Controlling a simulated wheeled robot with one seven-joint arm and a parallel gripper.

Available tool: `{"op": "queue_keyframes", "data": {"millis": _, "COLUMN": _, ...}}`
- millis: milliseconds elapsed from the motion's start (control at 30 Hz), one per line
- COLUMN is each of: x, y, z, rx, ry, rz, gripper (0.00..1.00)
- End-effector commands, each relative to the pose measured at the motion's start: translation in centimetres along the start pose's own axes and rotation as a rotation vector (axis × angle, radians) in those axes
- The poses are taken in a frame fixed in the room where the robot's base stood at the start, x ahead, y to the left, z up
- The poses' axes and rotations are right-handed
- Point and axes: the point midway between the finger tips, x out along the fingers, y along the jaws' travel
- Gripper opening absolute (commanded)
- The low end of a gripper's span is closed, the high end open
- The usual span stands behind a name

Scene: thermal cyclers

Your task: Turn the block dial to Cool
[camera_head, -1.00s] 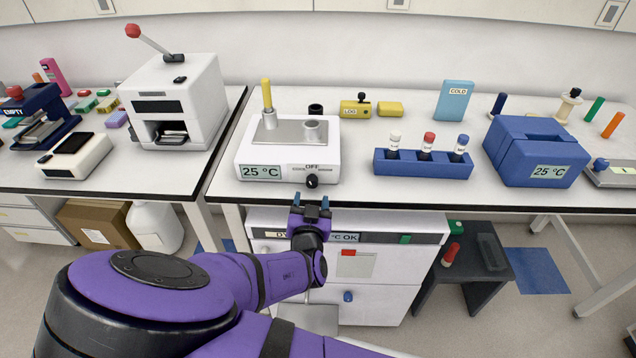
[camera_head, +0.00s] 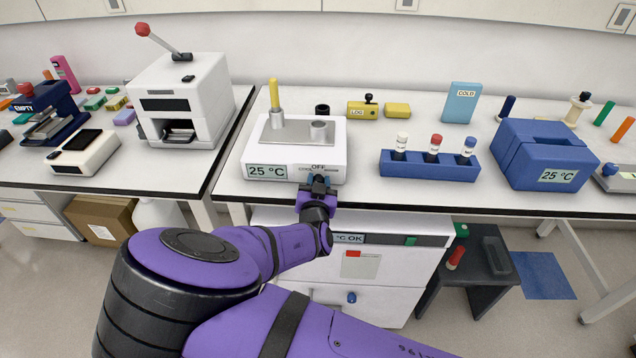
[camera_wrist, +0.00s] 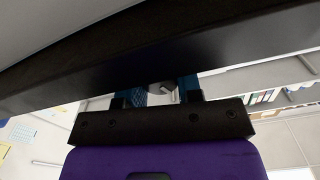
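The white block unit (camera_head: 257,155) stands on the bench with a "25 °C" display on its front left. Its "COOL" and "OFF" labels show on the front right, above the dial. My gripper (camera_head: 319,180) is at the front face, right where the dial sits, and hides the dial in the head view. The dial's pointer direction is hidden.
A blue rack (camera_head: 428,170) with three capped tubes and a blue "25 °C" box (camera_head: 541,150) stand to the right. A white lever machine (camera_head: 178,100) stands left across a gap between benches. The bench's front edge (camera_head: 400,206) runs just below my gripper.

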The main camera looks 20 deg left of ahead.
Motion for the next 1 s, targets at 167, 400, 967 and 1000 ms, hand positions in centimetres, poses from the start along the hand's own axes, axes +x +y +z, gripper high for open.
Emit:
{"op": "queue_keyframes", "data": {"millis": 167, "x": -0.01, "y": 0.0, "z": 0.0, "rx": -0.003, "ry": 0.0, "rz": 0.0, "gripper": 0.09}}
{"op": "queue_keyframes", "data": {"millis": 400, "x": -0.01, "y": -0.02, "z": -0.01, "rx": -0.135, "ry": -0.001, "rz": 0.001, "gripper": 0.1}}
{"op": "queue_keyframes", "data": {"millis": 967, "x": -0.02, "y": -0.09, "z": 0.01, "rx": -0.402, "ry": 0.0, "rz": 0.0, "gripper": 0.1}}
{"op": "queue_keyframes", "data": {"millis": 1000, "x": -0.02, "y": -0.1, "z": 0.01, "rx": -0.402, "ry": 0.0, "rz": 0.0, "gripper": 0.1}}
